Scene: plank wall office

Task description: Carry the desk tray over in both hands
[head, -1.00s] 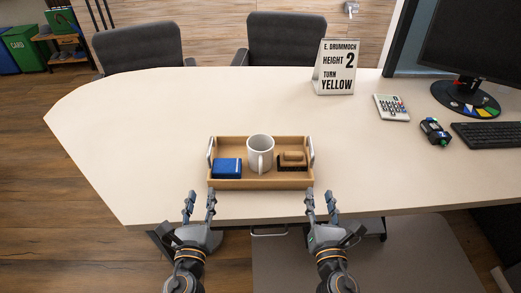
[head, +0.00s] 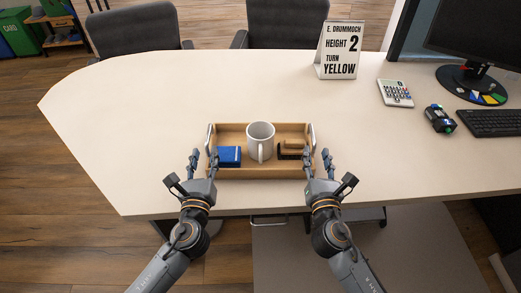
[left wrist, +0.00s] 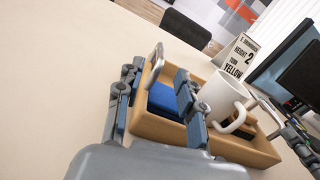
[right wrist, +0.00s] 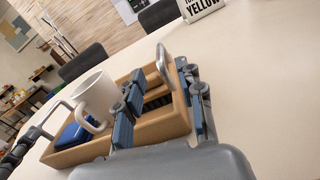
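The wooden desk tray (head: 262,173) rests on the desk near its front edge, with a metal handle at each end. It holds a blue box (head: 228,156), a white mug (head: 260,141) and a wooden brush (head: 291,148). My left gripper (head: 203,164) is at the tray's left end, its fingers open on either side of the end wall near the handle (left wrist: 153,65). My right gripper (head: 317,164) is open at the right end, fingers on either side of that wall near the other handle (right wrist: 163,64). Neither is visibly closed on a handle.
A sign (head: 338,50) stands behind the tray to the right. A calculator (head: 395,93), a small dark device (head: 440,118), a keyboard (head: 493,122) and a monitor are at the right. Chairs stand beyond the desk. The desk left of the tray is clear.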

